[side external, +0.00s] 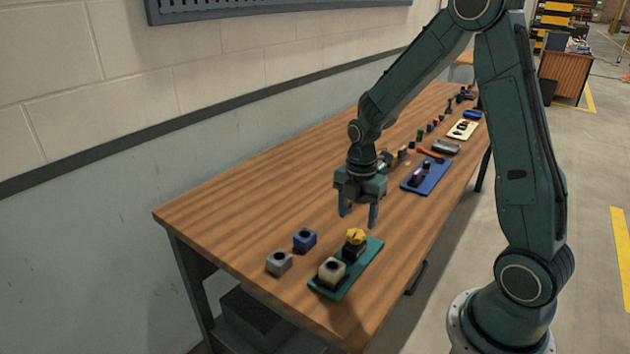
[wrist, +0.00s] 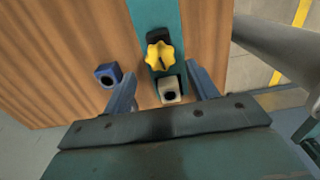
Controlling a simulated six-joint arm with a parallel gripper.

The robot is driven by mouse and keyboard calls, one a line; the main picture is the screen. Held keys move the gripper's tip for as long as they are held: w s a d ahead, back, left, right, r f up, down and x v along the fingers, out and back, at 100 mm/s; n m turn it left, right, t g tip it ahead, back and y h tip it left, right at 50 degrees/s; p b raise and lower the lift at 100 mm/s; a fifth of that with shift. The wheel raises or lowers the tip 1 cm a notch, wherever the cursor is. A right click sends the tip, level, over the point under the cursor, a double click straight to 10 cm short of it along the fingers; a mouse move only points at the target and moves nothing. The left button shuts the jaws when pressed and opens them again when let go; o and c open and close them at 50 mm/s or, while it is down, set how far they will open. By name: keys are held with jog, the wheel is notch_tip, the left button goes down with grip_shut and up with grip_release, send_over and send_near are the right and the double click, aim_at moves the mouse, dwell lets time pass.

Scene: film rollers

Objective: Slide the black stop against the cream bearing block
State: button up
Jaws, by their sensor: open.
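The black stop (side external: 352,253) carries a yellow star-shaped knob (side external: 355,237) and stands on a green plate (side external: 372,250). The cream bearing block (side external: 332,271), with a dark round hole, sits at the near end of the same plate. Whether a gap is left between stop and block is hard to tell. My gripper (side external: 358,218) is open and empty, above and a little beyond the stop. In the wrist view the stop's yellow knob (wrist: 160,56) and the cream block (wrist: 170,90) show between my gripper's fingers (wrist: 161,75), the plate (wrist: 153,14) running away behind.
A blue block (side external: 305,239) and a grey block (side external: 279,263) stand on the wooden table (side external: 235,210), left of the plate. A blue plate (side external: 437,174) with a dark part lies further back, with several small items beyond. The table's left middle is clear.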

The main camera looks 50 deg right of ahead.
aim_at(345, 254)
notch_tip(345, 254, down, 10)
jog(key=shift+r, duration=0.15)
dwell(0.4)
jog(key=shift+c, duration=0.2)
grip_shut()
jog(key=shift+a, duration=2.3)
jog(key=shift+o, duration=0.2)
grip_release()
